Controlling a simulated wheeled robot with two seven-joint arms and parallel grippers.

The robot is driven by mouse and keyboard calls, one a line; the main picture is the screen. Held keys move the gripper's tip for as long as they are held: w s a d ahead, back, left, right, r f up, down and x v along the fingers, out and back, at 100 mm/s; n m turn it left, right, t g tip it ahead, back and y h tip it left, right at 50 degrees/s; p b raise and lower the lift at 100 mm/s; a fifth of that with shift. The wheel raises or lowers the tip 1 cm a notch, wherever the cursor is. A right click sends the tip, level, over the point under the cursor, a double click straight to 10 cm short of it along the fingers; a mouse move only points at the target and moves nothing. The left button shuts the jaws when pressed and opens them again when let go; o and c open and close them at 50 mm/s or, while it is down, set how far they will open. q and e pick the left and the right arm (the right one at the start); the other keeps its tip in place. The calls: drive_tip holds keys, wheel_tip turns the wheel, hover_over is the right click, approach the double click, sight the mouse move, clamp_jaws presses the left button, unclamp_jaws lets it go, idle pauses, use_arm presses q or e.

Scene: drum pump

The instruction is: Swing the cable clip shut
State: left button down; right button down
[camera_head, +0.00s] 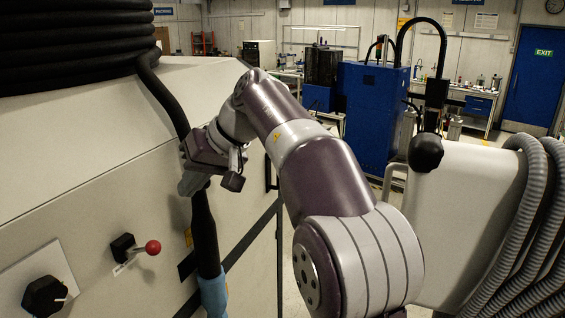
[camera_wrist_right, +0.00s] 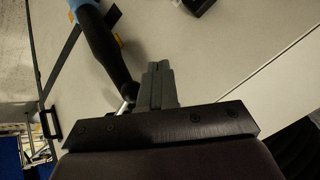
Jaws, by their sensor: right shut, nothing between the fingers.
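A thick black cable (camera_head: 206,235) hangs down the front of the pale machine cabinet and ends in a blue sleeve (camera_head: 212,295). My right gripper (camera_head: 190,183) is at the cabinet face, at the cable's upper stretch, and covers part of it. In the wrist view, its grey fingers (camera_wrist_right: 159,70) are together with nothing between them, just right of the black cable (camera_wrist_right: 102,45). A small shiny metal piece (camera_wrist_right: 122,107) shows left of the fingers; I cannot tell whether it belongs to the clip. The cable clip is not clearly visible, and its position cannot be told. My left gripper is out of view.
A red-knobbed lever (camera_head: 152,247) and a black rotary knob (camera_head: 44,297) stick out of the cabinet (camera_head: 95,190) at lower left. A black hose coil (camera_head: 70,50) lies on top. A blue machine (camera_head: 372,110) stands behind my right arm.

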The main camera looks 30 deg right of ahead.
drive_tip(key=shift+d, duration=0.1)
drive_tip(key=shift+r, duration=0.1)
idle(0.4)
drive_tip(key=v, duration=1.2)
drive_tip(key=shift+d, duration=0.2)
drive_tip(key=shift+s+r, duration=0.15)
drive_tip(key=shift+s, duration=0.05)
